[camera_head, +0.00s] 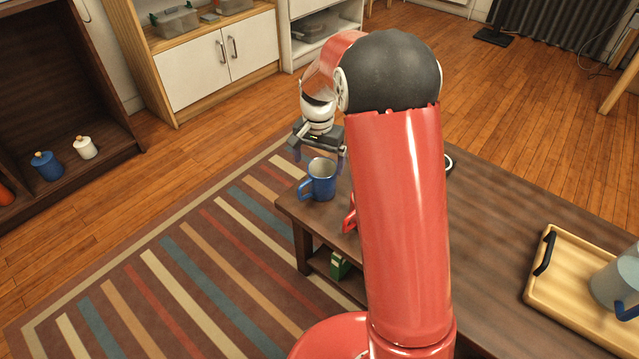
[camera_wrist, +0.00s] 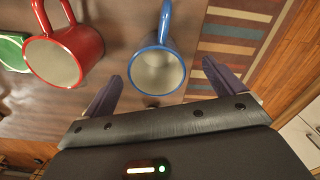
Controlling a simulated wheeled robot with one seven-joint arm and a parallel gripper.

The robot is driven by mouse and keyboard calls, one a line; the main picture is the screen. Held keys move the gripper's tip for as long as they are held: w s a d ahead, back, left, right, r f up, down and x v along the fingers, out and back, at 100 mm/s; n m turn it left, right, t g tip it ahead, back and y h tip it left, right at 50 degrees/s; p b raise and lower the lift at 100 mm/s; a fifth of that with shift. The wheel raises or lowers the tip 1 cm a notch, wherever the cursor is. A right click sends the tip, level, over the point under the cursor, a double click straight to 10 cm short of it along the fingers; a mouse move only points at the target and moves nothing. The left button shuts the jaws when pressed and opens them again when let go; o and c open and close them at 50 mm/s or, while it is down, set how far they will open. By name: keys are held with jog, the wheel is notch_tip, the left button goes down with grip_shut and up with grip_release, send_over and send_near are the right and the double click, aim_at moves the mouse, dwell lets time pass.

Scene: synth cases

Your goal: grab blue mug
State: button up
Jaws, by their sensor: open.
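The blue mug (camera_head: 319,181) stands upright near the corner of the dark wooden table (camera_head: 500,215), its handle to the left in the head view. In the wrist view the blue mug (camera_wrist: 157,72) is ahead of my gripper, its pale inside showing and its handle at the top. My gripper (camera_head: 318,146) is open and empty, just above and behind the mug in the head view. In the wrist view its two fingers (camera_wrist: 168,80) are spread to either side of the mug's near rim. I cannot tell whether they touch it.
A red mug (camera_wrist: 64,52) stands left of the blue mug in the wrist view; my arm mostly hides it in the head view. A green item (camera_wrist: 12,52) lies beyond it. A wooden tray (camera_head: 545,290) with a grey-blue pot (camera_head: 618,280) is at the right.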

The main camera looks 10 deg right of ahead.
aim_at(321, 172)
jog(key=f, duration=0.4)
jog(key=shift+s+d+f, duration=0.2)
jog(key=shift+d+f, duration=0.05)
jog(key=shift+f, duration=0.15)
jog(key=c, duration=1.1)
jog(key=shift+c, duration=0.6)
jog(key=shift+r, duration=0.15)
